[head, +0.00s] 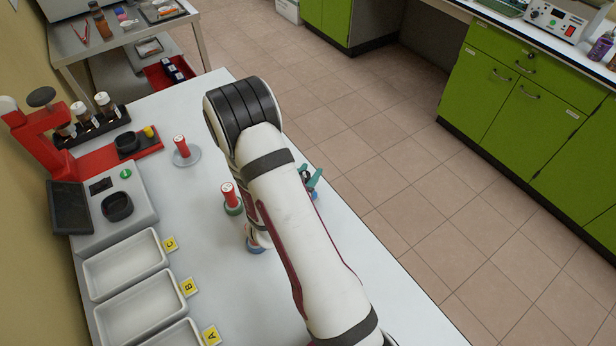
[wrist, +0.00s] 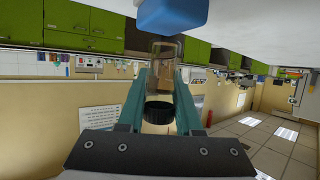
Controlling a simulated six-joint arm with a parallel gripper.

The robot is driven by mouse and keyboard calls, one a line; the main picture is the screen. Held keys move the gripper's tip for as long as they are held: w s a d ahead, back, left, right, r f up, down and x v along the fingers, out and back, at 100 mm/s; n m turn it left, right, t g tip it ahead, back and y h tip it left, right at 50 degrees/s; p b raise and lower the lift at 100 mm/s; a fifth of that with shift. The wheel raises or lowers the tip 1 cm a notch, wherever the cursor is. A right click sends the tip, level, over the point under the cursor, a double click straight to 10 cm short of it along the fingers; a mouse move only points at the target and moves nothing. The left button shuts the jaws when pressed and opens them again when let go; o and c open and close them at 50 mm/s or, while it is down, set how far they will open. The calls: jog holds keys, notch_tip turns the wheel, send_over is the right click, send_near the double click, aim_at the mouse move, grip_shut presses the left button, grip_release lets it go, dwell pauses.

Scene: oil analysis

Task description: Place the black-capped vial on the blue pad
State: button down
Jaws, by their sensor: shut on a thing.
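The black-capped vial is a clear glass vial (wrist: 163,62) with a black cap (wrist: 158,111) and brown contents. The wrist view is upside down, so the vial stands upright with its cap up. My gripper (wrist: 160,92) has teal fingers shut on the vial from both sides. The blue pad (wrist: 172,10) is at the base end of the vial. I cannot tell whether they touch or a small gap remains. In the head view, my gripper (head: 312,179) shows just right of my arm. My arm hides the vial there.
A red-capped piece stands on a grey disc (head: 190,161), and another on a green base (head: 234,209) left of my arm. White trays (head: 123,262) marked by yellow letter cards and a red device (head: 40,130) line the left. The table's right edge is close to my gripper.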

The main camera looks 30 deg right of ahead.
jog(key=shift+f, duration=0.45)
jog(key=c, duration=0.6)
grip_release()
jog(key=shift+f, duration=0.1)
jog(key=shift+a+r, duration=0.15)
jog(key=shift+r, duration=0.05)
jog(key=v, duration=1.1)
jog(key=shift+s+a+r, duration=0.1)
jog(key=shift+s+a, duration=0.1)
jog(key=shift+s, duration=0.1)
